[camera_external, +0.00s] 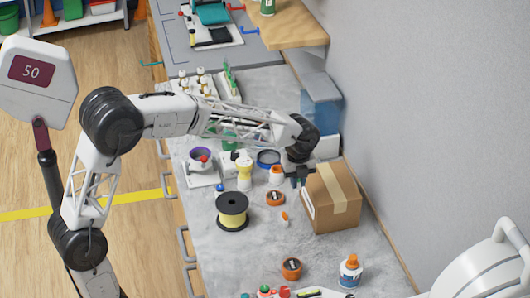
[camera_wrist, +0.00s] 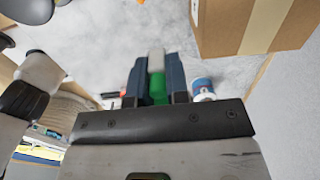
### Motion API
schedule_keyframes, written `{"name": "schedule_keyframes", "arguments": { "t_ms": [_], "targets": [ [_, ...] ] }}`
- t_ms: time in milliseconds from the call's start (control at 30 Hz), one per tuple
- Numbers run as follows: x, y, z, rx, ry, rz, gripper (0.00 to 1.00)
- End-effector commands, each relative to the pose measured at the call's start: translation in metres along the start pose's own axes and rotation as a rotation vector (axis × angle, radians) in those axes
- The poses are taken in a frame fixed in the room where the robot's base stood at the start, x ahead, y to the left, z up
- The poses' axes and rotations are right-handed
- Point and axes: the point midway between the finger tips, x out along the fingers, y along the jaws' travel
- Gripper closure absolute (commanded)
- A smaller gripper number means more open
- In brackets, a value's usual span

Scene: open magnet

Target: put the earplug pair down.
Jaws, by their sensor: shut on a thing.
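My gripper (camera_external: 299,174) hangs over the grey counter, close beside the upper left of the cardboard box. In the wrist view, the two dark fingers of my gripper (camera_wrist: 159,82) are shut on a small green and pale piece, the earplug pair (camera_wrist: 158,90). The green part sits between the fingers and the pale part lies farther out, toward the fingertips. In the external view the earplug pair cannot be made out at the gripper.
The cardboard box (camera_external: 332,196) stands right of my gripper; it fills the wrist view's upper right (camera_wrist: 255,25). A yellow spool (camera_external: 232,209), orange-capped white bottle (camera_external: 276,176) and blue ring (camera_external: 268,158) lie nearby. Bare counter (camera_external: 255,250) lies in front of the spool.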

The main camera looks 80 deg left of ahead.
Motion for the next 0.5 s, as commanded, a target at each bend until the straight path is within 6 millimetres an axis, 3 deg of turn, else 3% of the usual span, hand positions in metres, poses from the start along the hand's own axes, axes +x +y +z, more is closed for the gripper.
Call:
{"name": "schedule_keyframes", "arguments": {
  "t_ms": [267,500],
  "targets": [
    [0.001,-0.003,0.001,0.000,0.000,0.000,1.00],
    [0.003,-0.023,0.008,0.000,0.000,0.001,1.00]
  ]
}}
